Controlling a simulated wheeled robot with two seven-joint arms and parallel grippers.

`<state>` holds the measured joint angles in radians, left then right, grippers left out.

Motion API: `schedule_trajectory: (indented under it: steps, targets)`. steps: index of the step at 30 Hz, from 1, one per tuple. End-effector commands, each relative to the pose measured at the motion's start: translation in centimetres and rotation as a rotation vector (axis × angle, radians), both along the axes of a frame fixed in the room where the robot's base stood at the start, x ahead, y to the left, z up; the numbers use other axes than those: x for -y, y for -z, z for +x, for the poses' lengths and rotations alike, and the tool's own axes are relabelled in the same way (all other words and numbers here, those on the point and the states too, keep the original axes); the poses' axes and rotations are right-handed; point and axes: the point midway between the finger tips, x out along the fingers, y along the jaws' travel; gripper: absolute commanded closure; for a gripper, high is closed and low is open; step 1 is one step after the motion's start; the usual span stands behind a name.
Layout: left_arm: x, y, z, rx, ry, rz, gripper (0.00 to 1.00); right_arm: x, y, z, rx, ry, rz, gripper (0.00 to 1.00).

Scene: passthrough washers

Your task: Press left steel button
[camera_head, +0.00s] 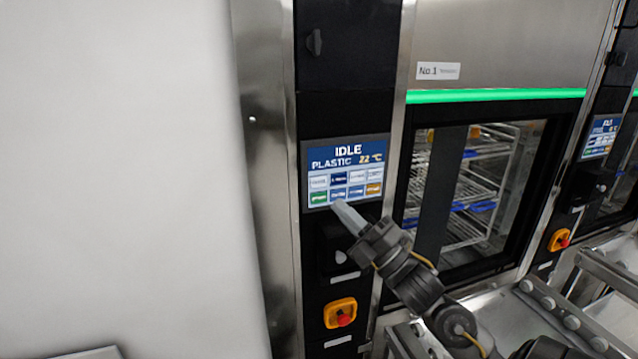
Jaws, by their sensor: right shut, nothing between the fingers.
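A small light-grey round shape (340,257), possibly a steel button, shows on the black control panel below the screen. The screen (346,170) reads IDLE, PLASTIC and 22 °C, above rows of coloured tiles. My right gripper (341,207) is shut and empty, its tips in front of the screen's lower edge, up and slightly to the right of the grey shape. I cannot tell whether the tips touch the panel. The gripper and its wrist hide part of the panel to the right. My left gripper is not in view.
An orange-and-red emergency stop (341,313) sits lower on the panel. A second panel with a screen (601,135) stands at right. A roller conveyor (545,300) lies in front. A plain white wall (120,150) is at left.

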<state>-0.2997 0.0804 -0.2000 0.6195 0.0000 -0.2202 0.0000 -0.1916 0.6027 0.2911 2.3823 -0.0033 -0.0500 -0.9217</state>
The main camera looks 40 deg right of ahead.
Motion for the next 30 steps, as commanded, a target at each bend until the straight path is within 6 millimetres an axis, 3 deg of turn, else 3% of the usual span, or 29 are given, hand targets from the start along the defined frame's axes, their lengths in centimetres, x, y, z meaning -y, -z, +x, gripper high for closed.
schedule_trajectory:
  steps: [11,30]
  targets:
    - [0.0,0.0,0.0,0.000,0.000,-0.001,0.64,0.3,0.1,0.8,-0.004,0.001,0.003,1.00]
    - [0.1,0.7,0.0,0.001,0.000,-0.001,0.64,2.7,0.2,7.8,-0.004,0.001,0.004,1.00]
